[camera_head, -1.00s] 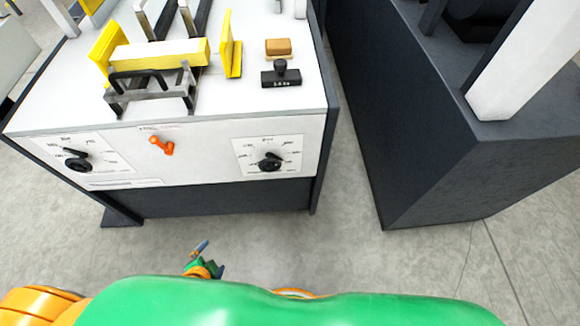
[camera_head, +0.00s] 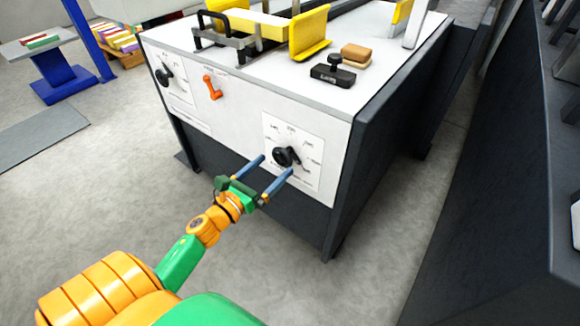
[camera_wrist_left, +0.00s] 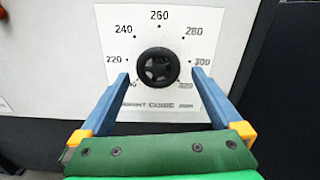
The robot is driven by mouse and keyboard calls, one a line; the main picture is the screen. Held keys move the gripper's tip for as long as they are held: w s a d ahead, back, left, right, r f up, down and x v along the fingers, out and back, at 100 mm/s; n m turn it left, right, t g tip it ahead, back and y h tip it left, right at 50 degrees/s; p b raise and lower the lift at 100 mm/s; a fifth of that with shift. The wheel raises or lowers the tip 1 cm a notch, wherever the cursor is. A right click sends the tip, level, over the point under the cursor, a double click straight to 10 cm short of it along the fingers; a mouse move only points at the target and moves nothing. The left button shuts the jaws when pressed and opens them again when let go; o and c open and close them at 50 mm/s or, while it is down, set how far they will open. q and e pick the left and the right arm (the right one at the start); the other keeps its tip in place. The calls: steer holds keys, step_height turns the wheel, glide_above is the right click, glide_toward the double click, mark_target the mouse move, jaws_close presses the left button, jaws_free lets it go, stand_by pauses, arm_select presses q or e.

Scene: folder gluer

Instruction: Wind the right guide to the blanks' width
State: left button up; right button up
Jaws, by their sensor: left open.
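The right guide's knob (camera_head: 286,157) is a black dial on the machine's white front panel. In the left wrist view the knob (camera_wrist_left: 158,67) sits centred on a scale plate (camera_wrist_left: 205,25) with numbers from 220 to 300 readable and a partly covered "guide" label. I cannot tell its exact setting. My left gripper (camera_head: 277,164) is open, its two blue fingers pointing at the panel, one either side of the knob; contact is not clear. The yellow right guide (camera_head: 312,35) stands on the machine top, beside the pale yellow stack of blanks (camera_head: 258,25). My right gripper is out of view.
An orange lever (camera_head: 211,87) and a second black knob (camera_head: 164,74) are on the panel's left. A black stamp (camera_head: 333,71) and a brown block (camera_head: 356,53) lie on top. A dark machine (camera_head: 480,200) stands right. The floor at left is mostly free.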

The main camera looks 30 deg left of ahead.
mark_target(280, 159)
arm_select(q)
steer(key=w, duration=0.5)
steer(key=shift+d+f, duration=0.1)
steer(key=c, duration=1.2)
steer(key=shift+o, duration=0.2)
steer(key=shift+n, duration=0.3)
